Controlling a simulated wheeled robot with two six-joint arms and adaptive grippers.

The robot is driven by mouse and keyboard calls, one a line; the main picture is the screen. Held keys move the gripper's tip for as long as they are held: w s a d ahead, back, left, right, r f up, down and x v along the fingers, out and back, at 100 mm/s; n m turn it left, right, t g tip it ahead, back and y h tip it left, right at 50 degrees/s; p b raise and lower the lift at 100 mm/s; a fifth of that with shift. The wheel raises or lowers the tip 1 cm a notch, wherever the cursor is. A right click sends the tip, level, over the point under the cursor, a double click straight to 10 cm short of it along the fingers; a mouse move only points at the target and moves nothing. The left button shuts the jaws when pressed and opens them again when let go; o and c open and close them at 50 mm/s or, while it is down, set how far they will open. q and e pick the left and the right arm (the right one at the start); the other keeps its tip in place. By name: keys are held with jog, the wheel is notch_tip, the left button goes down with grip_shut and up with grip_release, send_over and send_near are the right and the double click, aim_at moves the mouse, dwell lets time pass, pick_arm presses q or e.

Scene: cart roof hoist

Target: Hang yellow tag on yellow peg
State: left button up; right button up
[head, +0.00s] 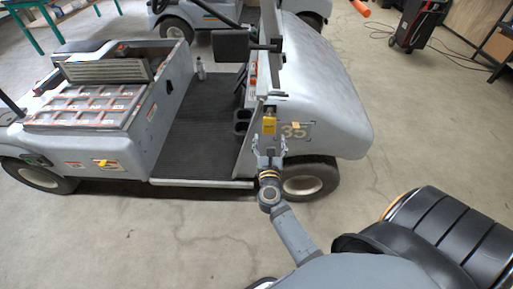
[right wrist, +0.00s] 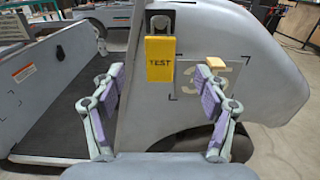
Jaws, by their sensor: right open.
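The yellow tag (right wrist: 160,62), marked TEST, hangs upright below a dark holder on the cart's edge in the right wrist view. It also shows in the head view (head: 269,125). A small yellow peg (right wrist: 216,63) stands out from the grey cart panel to the right of the tag, above a number plate. In the head view the peg (head: 296,125) is beside the number 35. My right gripper (right wrist: 162,92) is open, its fingers spread to either side below the tag, with nothing between them. My left gripper is not in view.
The grey cart (head: 325,85) fills the area ahead, with a dark floor mat (head: 200,130) to the left. A black seat (head: 450,235) is at the lower right. A black wheeled case (head: 415,22) stands far right. Open concrete floor lies around.

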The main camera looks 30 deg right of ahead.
aim_at(269, 120)
jog(key=x, duration=1)
jog(key=shift+w+d+p, duration=0.1)
jog(key=shift+w+p, duration=0.1)
jog(key=shift+p, duration=0.15)
jog(key=c, duration=1.3)
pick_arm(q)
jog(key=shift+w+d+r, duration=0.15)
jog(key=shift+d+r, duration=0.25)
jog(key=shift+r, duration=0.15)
pick_arm(e)
jog(key=shift+r, duration=0.1)
jog(key=shift+c, duration=0.6)
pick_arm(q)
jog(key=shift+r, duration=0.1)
pick_arm(e)
jog(key=shift+r, duration=0.1)
pick_arm(q)
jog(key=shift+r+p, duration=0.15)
jog(key=shift+p, duration=0.2)
pick_arm(e)
jog(key=shift+w+r, duration=0.1)
jog(key=shift+r, duration=0.1)
